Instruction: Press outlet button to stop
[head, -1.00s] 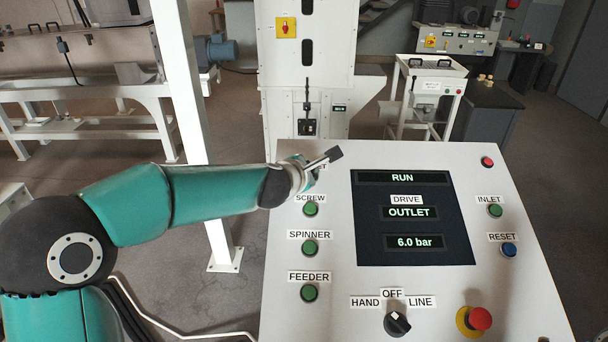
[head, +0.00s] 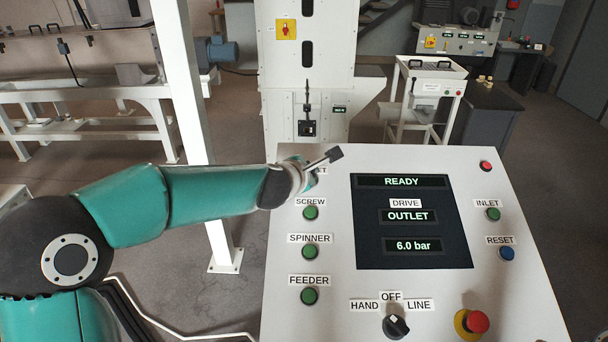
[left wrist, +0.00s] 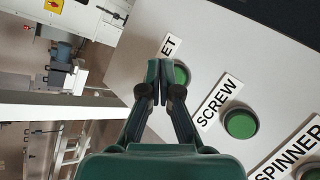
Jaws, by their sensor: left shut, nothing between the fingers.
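The white control panel (head: 285,265) holds a dark screen (head: 412,261) reading READY, DRIVE OUTLET and 6.0 bar. My left gripper (head: 334,154) is shut and empty at the panel's top left. In the left wrist view its fingertips (left wrist: 160,70) overlap the left edge of a green button (left wrist: 182,74). That button's label (left wrist: 170,44) shows only "ET"; the rest is hidden. I cannot tell whether the fingertips touch the button. In the head view my gripper largely covers this spot. My right gripper is not in view.
Green SCREW (head: 311,213), SPINNER (head: 310,251) and FEEDER (head: 309,296) buttons run down the left side. INLET (head: 493,214), blue RESET (head: 507,253) and a red emergency stop (head: 477,321) are on the right. A selector knob (head: 397,326) is at the front.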

